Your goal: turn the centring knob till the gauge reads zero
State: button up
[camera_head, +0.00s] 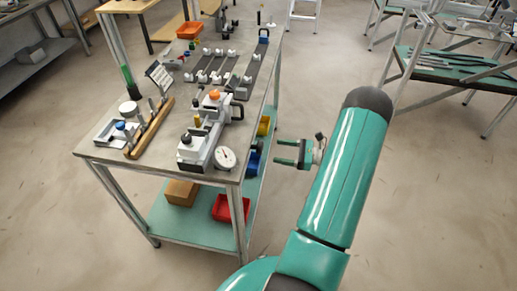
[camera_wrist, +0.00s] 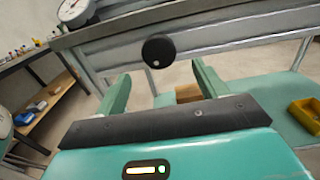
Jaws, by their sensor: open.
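A black round knob (camera_wrist: 158,51) with a small white dot shows in front of the bench edge in the wrist view. My gripper (camera_head: 277,152) is open and empty, right of the bench. In the wrist view its fingers (camera_wrist: 160,75) stand apart below the knob, not touching it.
The bench top (camera_head: 105,152) also carries a wooden rack (camera_head: 150,128), dark rails and an orange tray (camera_head: 189,30). The lower shelf holds a red bin (camera_head: 230,208) and a cardboard box (camera_head: 181,192).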

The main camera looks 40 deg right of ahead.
aim_at(260, 148)
jog(key=x, duration=0.8)
jog(key=shift+a, duration=0.2)
jog(key=shift+w, duration=0.1)
jog(key=c, duration=1)
jog(key=shift+o, duration=0.2)
jog(key=shift+n, duration=0.3)
jog(key=n, duration=0.3)
jog(key=shift+n, duration=2.1)
